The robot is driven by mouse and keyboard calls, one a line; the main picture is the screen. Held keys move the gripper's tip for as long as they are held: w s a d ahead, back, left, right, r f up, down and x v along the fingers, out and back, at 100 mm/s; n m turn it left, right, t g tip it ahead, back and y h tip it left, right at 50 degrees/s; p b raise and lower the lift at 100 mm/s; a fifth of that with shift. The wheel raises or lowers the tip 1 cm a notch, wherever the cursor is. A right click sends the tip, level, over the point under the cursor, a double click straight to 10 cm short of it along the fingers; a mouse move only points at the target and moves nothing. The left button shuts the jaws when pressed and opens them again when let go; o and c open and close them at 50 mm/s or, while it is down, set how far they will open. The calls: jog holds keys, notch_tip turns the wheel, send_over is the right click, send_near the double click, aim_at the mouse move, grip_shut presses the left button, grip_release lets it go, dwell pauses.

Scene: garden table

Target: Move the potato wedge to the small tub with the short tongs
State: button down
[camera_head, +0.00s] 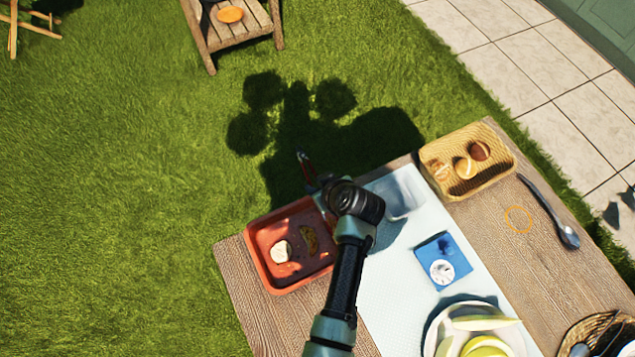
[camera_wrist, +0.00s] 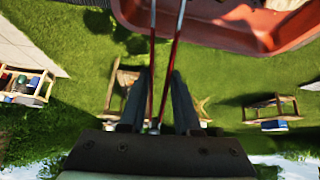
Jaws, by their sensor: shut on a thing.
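The short tongs, two thin red arms, run between my gripper's fingers in the wrist view (camera_wrist: 166,60). My gripper (camera_wrist: 158,80) is shut on them. In the head view the tongs (camera_head: 304,166) stick out past my gripper (camera_head: 318,183), over the far edge of the red tray (camera_head: 257,262). A brown-yellow piece (camera_head: 310,240), perhaps the potato wedge, lies in that tray beside a pale piece (camera_head: 281,251). The tong tips are apart from both. A pale translucent tub (camera_head: 400,192), perhaps the small tub, stands right of my wrist, partly hidden by it.
A wicker basket (camera_head: 448,188) with several round items stands at the table's far right. A blue box (camera_head: 455,251) with a white round top, a plate stack (camera_head: 434,325) and a dark ladle (camera_head: 566,236) are on the table. Grass lies beyond the far edge.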

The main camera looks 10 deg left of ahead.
notch_tip(320, 180, up, 12)
jog(key=p, duration=1)
